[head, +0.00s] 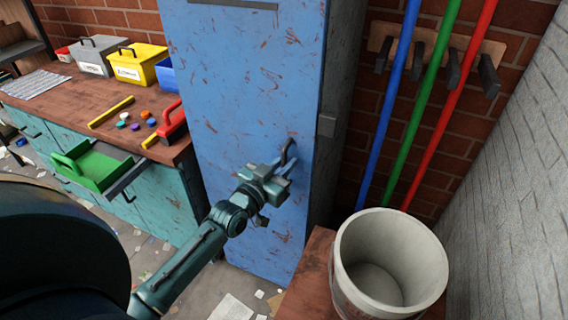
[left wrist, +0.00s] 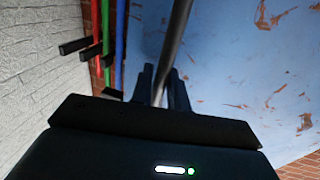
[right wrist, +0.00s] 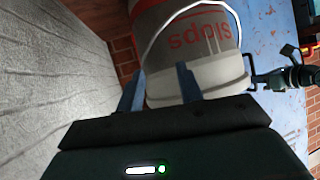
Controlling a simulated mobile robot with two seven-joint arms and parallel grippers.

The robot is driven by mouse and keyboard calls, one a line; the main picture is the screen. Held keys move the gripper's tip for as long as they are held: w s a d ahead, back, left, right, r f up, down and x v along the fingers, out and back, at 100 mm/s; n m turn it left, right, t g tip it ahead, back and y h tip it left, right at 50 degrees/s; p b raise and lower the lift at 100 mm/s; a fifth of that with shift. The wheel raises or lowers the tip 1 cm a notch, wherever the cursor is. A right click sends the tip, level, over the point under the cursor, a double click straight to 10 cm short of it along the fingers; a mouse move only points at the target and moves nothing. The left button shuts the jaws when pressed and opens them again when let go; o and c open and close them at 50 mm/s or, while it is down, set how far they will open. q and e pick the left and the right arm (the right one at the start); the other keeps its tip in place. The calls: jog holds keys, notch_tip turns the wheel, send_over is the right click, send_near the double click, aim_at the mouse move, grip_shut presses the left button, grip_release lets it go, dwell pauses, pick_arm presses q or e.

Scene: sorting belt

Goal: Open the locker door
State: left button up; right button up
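The blue, rust-flecked locker door (head: 235,100) stands in the middle of the head view and looks shut, flush with the locker's grey side. Its dark bar handle (head: 289,149) is near the door's right edge; it also shows in the left wrist view (left wrist: 178,35), running down between the fingers. My left gripper (head: 274,176) is at the handle, its fingers drawn close on both sides of the bar. The contact itself is partly hidden. My right gripper (right wrist: 160,88) is open and empty, facing the bucket; it is out of the head view.
A pale bucket (head: 430,257) marked "Slops" stands on a wooden surface (head: 308,272) right of the door. Blue, green and red poles (head: 421,110) hang behind. Paper litters the floor.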

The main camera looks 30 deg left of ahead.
pick_arm(q)
grip_shut()
pick_arm(e)
jog(key=shift+r, duration=0.1)
